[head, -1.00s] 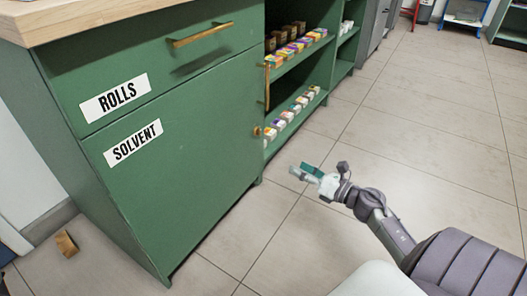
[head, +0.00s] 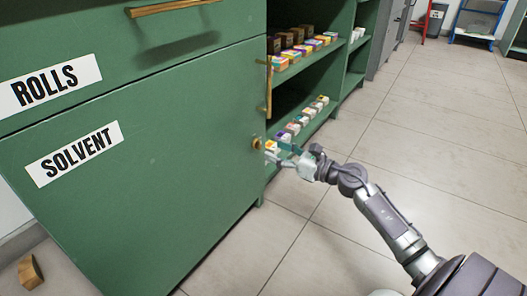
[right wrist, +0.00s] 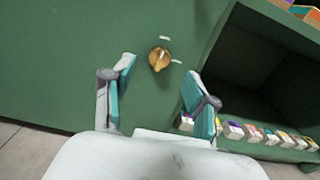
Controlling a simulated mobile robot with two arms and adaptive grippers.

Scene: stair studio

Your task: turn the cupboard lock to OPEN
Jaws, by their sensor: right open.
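The cupboard (head: 150,165) is green, with a door labelled SOLVENT. Its lock is a small round brass knob (head: 256,143) at the door's right edge, below a vertical brass handle (head: 268,88). In the right wrist view the lock knob (right wrist: 159,58) shows a raised grip, with one pale mark above it and one to its right; no lettering is readable. My right gripper (head: 279,150) is just right of the knob in the head view. In the right wrist view its teal-padded fingers (right wrist: 158,85) are open and empty, with the knob beyond and between them, apart from both. My left gripper is out of view.
Open shelves with several small boxes (head: 291,128) stand right of the door, close to my right gripper. A drawer labelled ROLLS (head: 110,75) is above. A wooden block (head: 30,272) lies on the floor at left. The tiled floor at right is clear.

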